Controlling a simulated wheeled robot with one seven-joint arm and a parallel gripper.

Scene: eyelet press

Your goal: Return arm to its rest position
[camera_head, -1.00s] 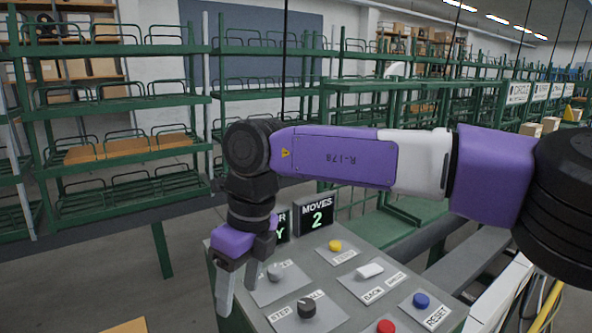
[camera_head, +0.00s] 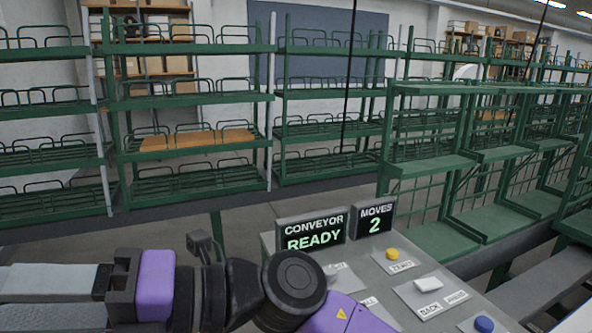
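My gripper (camera_head: 30,302) is at the lower left, turned sideways with its two grey fingers pointing left. A narrow gap shows between the fingers, with nothing seen in it, and their tips run to or past the picture's left edge. My purple and black arm comes in from the bottom middle, bent at a black joint. It passes in front of the grey control panel (camera_head: 385,262) and hides its lower left part. The gripper is left of the panel and apart from it.
The panel carries a yellow button (camera_head: 393,253), a white switch (camera_head: 428,283) and a blue button (camera_head: 484,324). Its conveyor display (camera_head: 314,234) reads READY and its moves display (camera_head: 375,218) reads 2. Green racks (camera_head: 195,95) stand behind.

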